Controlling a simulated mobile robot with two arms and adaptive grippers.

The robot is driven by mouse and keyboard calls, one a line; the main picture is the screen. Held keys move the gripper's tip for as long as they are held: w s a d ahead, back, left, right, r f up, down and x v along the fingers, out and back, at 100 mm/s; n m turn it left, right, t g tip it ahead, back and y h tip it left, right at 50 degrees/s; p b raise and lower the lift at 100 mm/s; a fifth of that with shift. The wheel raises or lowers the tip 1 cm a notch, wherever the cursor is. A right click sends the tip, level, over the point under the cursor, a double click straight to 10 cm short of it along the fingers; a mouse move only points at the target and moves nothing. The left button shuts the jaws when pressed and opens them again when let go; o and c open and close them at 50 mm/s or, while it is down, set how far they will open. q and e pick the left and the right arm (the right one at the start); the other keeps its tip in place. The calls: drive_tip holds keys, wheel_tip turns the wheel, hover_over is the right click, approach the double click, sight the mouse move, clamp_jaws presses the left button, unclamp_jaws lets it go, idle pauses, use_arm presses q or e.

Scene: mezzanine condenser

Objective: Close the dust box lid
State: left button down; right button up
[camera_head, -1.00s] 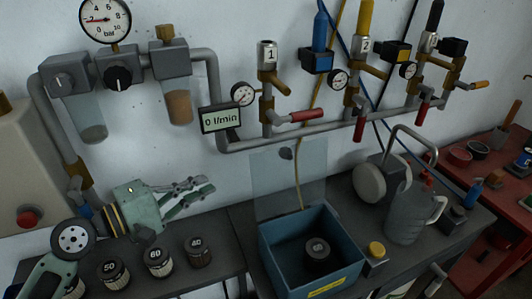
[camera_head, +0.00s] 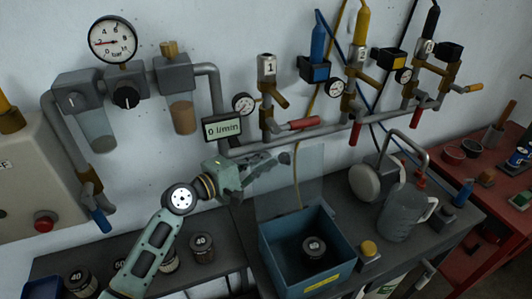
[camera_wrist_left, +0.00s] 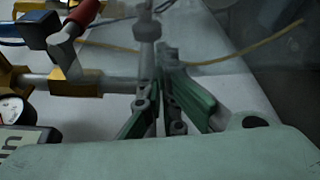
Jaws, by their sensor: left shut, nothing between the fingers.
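The dust box (camera_head: 350,268) is a blue open-topped box with a yellow label on its front, standing on the dark bench. Its clear lid (camera_head: 309,182) stands up at the back, open, with a small dark knob near its top. A dark round canister (camera_head: 314,247) is inside the box. My left gripper (camera_head: 284,157) is shut and empty, its fingertips by the lid's top edge near the knob. I cannot tell whether it touches the lid. The fingers also show in the left wrist view (camera_wrist_left: 163,90). My right gripper is not in view.
Grey piping with red-handled valves (camera_head: 305,124) and a flow display (camera_head: 221,128) run along the wall behind. Several canisters (camera_head: 202,247) stand on the left bench.

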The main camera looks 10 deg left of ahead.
use_arm(q)
drive_tip(key=shift+x, duration=0.75)
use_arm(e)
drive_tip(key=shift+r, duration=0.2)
use_arm(q)
drive_tip(key=shift+s, duration=0.1)
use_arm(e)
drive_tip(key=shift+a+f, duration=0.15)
